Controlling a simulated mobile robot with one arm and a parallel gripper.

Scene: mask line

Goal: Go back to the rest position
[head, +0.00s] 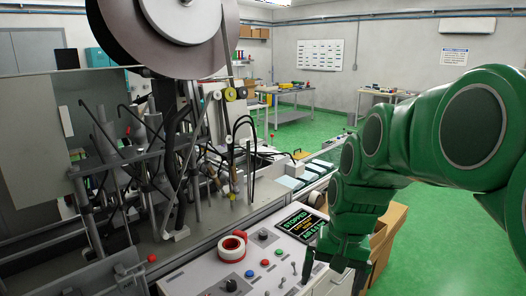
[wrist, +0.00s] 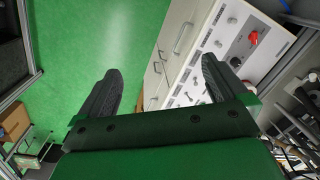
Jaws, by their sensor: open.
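My green arm comes in from the right in the head view and bends down to my gripper (head: 334,272), which hangs at the right end of the machine's control panel (head: 190,278). In the wrist view my gripper (wrist: 158,80) has its two dark fingers spread wide, with nothing between them. Behind the fingers lie green floor and the pale front of the cabinet (wrist: 168,60). I cannot tell the exact gap between the fingers and the panel.
Cardboard boxes (head: 388,232) stand on the floor behind my gripper. The machine with its large reel (head: 120,32) fills the left. Green floor (head: 440,240) is open at right.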

